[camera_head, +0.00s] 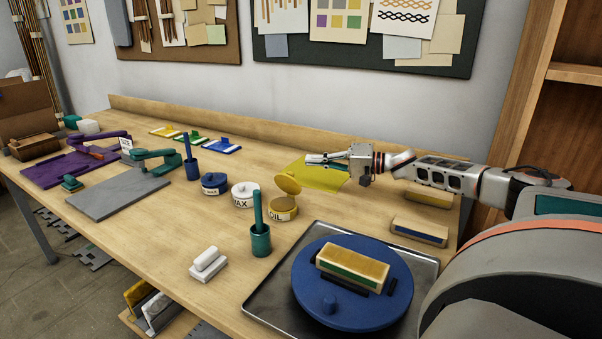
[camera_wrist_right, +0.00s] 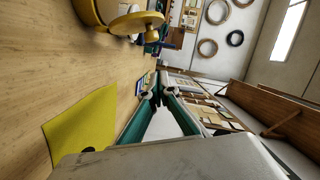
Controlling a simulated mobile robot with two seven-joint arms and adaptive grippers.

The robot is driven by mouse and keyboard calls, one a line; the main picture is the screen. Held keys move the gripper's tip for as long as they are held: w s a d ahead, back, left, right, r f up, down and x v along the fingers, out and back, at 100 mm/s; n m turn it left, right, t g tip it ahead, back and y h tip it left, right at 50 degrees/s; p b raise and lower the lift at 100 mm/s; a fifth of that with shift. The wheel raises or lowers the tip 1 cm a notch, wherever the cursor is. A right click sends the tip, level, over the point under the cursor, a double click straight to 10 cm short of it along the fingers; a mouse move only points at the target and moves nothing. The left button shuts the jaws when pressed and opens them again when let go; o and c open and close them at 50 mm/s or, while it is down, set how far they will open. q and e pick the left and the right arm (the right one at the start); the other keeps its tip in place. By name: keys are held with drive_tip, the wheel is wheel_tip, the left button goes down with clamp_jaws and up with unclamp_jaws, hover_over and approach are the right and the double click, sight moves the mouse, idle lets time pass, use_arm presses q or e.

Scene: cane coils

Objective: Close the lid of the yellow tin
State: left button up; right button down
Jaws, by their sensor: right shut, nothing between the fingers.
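The yellow tin (camera_head: 283,212), marked OIL, stands on the workbench right of the white tin. Its lid (camera_head: 287,184) is open, tilted up at the back of the tin. In the right wrist view the tin (camera_wrist_right: 88,12) is cut by the top edge, and its lid (camera_wrist_right: 130,22) shows a small knob. My right gripper (camera_head: 310,158) is behind and a little right of the lid, above the yellow sheet, apart from the tin. Its fingers (camera_wrist_right: 159,92) are shut and empty. My left gripper is not in view.
A white tin (camera_head: 244,196) and a blue tin (camera_head: 214,184) stand left of the yellow tin. A green cup (camera_head: 260,242) with a handle stands in front. A blue turntable (camera_head: 340,310) on a metal tray (camera_head: 262,308) holds a block. A yellow sheet (camera_head: 322,178) lies behind.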

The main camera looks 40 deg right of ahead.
sight(290, 181)
drive_tip(key=shift+w+a+f+p, duration=0.1)
drive_tip(key=shift+a+f+p, duration=0.15)
drive_tip(key=shift+a, duration=0.5)
drive_tip(key=shift+w+a+f+p, duration=0.1)
drive_tip(key=shift+a+f, duration=0.2)
drive_tip(key=shift+a, duration=0.5)
drive_tip(key=shift+w+a+f+p, duration=0.1)
drive_tip(key=shift+a+f+p, duration=0.15)
drive_tip(key=shift+a, duration=0.5)
drive_tip(key=shift+d, duration=0.1)
